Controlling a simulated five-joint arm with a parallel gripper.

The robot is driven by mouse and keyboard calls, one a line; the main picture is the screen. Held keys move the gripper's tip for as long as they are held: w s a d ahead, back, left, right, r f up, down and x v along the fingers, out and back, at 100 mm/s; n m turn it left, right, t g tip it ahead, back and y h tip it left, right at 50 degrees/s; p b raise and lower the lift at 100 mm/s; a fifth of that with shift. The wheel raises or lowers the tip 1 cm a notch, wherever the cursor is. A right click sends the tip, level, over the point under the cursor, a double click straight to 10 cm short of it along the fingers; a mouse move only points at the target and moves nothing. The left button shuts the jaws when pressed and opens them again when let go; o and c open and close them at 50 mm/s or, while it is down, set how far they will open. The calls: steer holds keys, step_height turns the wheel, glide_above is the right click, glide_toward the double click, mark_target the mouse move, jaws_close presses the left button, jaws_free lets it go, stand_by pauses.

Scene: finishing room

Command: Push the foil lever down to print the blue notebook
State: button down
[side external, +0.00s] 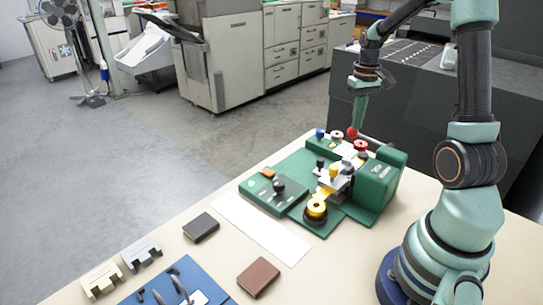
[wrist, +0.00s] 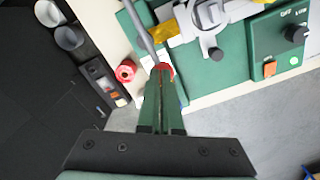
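The red knob (side external: 351,131) also shows in the side view, at the press's far side. My gripper (side external: 358,122) points down at the knob. In the wrist view its green fingers (wrist: 161,72) are together, their tips overlapping the knob; I cannot tell whether they touch it. I cannot make out a blue notebook.
A control box (side external: 277,190) with a black dial sits left of the press. A dark notebook (side external: 201,227) and a brown notebook (side external: 259,276) lie nearer the front. A white strip (side external: 262,228) lies between.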

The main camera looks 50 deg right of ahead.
steer(key=shift+s+f, duration=0.2)
steer(key=shift+f, duration=1.4)
step_height(320, 180, up, 11)
steer(key=shift+s, duration=0.15)
stand_by(1.4)
steer(key=shift+r, duration=0.2)
step_height(320, 180, up, 4)
steer(key=shift+f, duration=0.1)
stand_by(0.4)
steer(key=shift+a, duration=0.1)
